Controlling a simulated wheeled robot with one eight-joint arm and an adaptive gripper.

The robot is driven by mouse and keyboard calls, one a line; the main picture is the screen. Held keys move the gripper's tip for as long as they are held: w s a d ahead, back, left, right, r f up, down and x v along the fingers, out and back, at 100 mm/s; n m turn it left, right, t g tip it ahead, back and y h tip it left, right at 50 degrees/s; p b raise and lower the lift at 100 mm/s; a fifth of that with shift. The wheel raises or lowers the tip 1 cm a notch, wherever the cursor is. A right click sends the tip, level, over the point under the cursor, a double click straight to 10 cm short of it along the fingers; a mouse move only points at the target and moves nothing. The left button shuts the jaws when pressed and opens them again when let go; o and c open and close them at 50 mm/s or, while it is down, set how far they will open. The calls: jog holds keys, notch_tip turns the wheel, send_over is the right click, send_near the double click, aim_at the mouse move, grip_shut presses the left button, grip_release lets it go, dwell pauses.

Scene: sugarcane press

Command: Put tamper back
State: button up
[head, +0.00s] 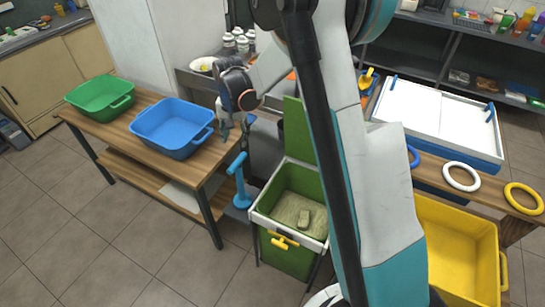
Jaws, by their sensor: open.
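A blue tamper (240,185) with a crossbar handle stands upright beside the right end of the wooden table, its round base low down near a grey surface. My gripper (234,132) points down just above the tamper's handle. Its fingers are apart and I see nothing held between them. A small gap seems to separate the fingers from the handle, though the depth is hard to judge.
A blue tub (173,127) and a green tub (101,98) sit on the wooden table (222,160). A yellow bin (452,250) is at right.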

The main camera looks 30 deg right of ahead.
jog(key=s+r+n+t, duration=0.3)
jog(key=s+r, duration=1.1)
jog(key=r, duration=0.2)
jog(key=s+r+n+t, duration=0.2)
jog(key=s+n+t, duration=0.1)
jog(key=s, duration=1.4)
jog(key=shift+r+n, duration=0.25)
jog(key=shift+n, duration=0.45)
